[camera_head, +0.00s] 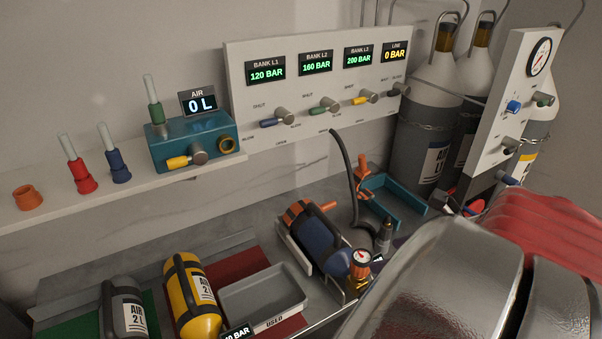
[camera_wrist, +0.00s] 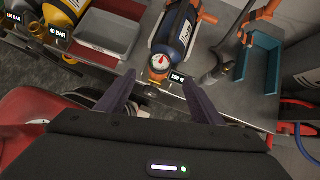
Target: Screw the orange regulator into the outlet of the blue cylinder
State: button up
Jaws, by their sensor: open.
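The blue cylinder (camera_head: 318,240) lies in a metal cradle on the bench, with an orange clamp (camera_head: 298,213) at its far end. It also shows in the wrist view (camera_wrist: 177,32). At its near end are a brass-orange fitting and a round gauge (camera_head: 361,257), seen too in the wrist view (camera_wrist: 160,62). My gripper (camera_wrist: 158,82) is open and empty, its dark fingers spread below the gauge, one to each side. Whether it touches anything cannot be told. Orange parts (camera_head: 363,165) stand by the teal tray; I cannot tell which orange part is the regulator.
A grey tray (camera_head: 263,290) and a yellow cylinder (camera_head: 192,297) lie left of the cradle. The teal tray (camera_head: 402,200) and a black hose (camera_head: 345,165) are behind and right. Tall grey cylinders (camera_head: 425,125) stand at the right. An orange fitting (camera_head: 28,197) is on the shelf.

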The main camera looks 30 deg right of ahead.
jog(key=shift+v, duration=1.3)
